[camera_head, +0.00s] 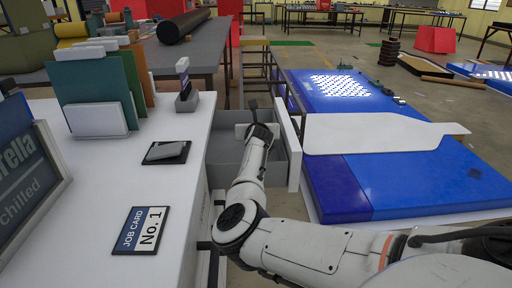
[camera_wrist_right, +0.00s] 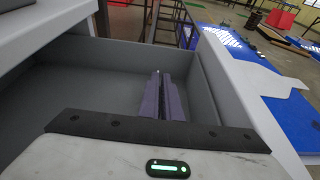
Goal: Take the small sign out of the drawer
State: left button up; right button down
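The drawer (camera_head: 224,154) is pulled open from the white desk, and its grey inside also fills much of the right wrist view (camera_wrist_right: 95,85). My right gripper (camera_head: 253,106) is over and partly in the drawer. I cannot make out a small sign in the drawer; my arm and gripper body hide part of the inside. My left gripper is not in view.
On the white desk (camera_head: 95,205) are a job card sign (camera_head: 141,230), a black tray (camera_head: 166,153), a card holder (camera_head: 186,98), upright folders (camera_head: 95,95) and a large dark sign (camera_head: 25,175). A blue table (camera_head: 420,185) with a white panel (camera_head: 375,134) stands right of the drawer.

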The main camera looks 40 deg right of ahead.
jog(key=shift+g+y, duration=0.3)
jog(key=shift+y, duration=0.1)
jog(key=f, duration=0.3)
jog(key=a+f, duration=0.1)
jog(key=shift+s+a+f, duration=0.1)
jog(key=shift+s+f, duration=0.1)
jog(key=shift+s, duration=0.1)
notch_tip(320, 180, up, 10)
jog(key=p, duration=0.3)
jog(key=shift+w+d, duration=0.2)
jog(key=shift+d, duration=0.2)
jog(key=c, duration=2.5)
grip_release()
jog(key=o, duration=2)
jog(key=shift+r, duration=0.1)
